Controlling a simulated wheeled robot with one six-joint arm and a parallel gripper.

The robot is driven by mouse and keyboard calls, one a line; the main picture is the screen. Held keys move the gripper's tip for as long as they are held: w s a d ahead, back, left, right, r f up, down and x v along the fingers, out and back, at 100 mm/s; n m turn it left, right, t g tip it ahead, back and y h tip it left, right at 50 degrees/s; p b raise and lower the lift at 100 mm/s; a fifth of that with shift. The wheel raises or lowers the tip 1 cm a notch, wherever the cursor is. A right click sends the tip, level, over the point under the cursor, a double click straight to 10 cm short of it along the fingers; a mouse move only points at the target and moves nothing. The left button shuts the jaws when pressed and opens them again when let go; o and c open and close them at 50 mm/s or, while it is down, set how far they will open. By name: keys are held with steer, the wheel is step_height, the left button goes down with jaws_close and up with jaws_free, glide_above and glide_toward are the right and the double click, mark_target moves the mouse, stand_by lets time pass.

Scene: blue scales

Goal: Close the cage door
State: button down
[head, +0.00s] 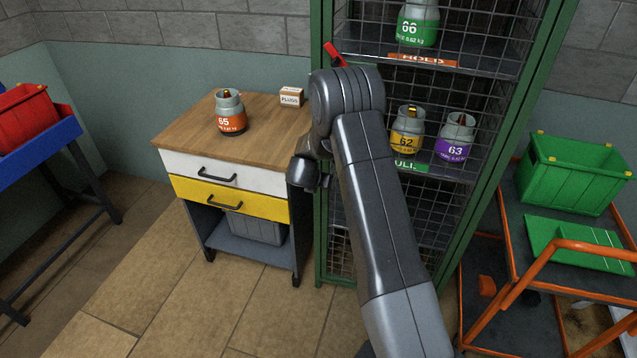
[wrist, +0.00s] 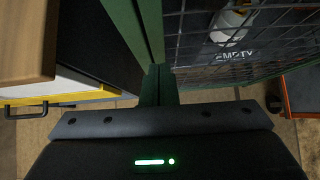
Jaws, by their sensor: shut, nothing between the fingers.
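The cage (head: 317,240) is a tall green frame with shelves behind wire mesh. Its mesh door (head: 430,215) spans the front, at or close to the frame; I cannot tell whether it is flush. A red handle (head: 334,53) shows at the upper left of the cage front. My gripper (head: 306,176) is beside the cage's left post, between it and the workbench, partly hidden by my arm. In the wrist view my gripper (wrist: 160,86) is shut and empty, in front of green uprights, with the mesh door (wrist: 240,50) to its right.
A wooden-topped workbench (head: 190,122) stands left of the cage, carrying a grey-orange cylinder (head: 230,112) and a small box (head: 291,97). An orange-framed cart (head: 500,335) with a green crate (head: 572,178) stands right. Several cylinders sit inside the cage. Floor is clear before the workbench.

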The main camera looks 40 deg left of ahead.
steer(key=b+v, duration=0.1)
steer(key=v, duration=0.6)
steer(key=shift+s+r, duration=0.2)
steer(key=shift+s, duration=0.2)
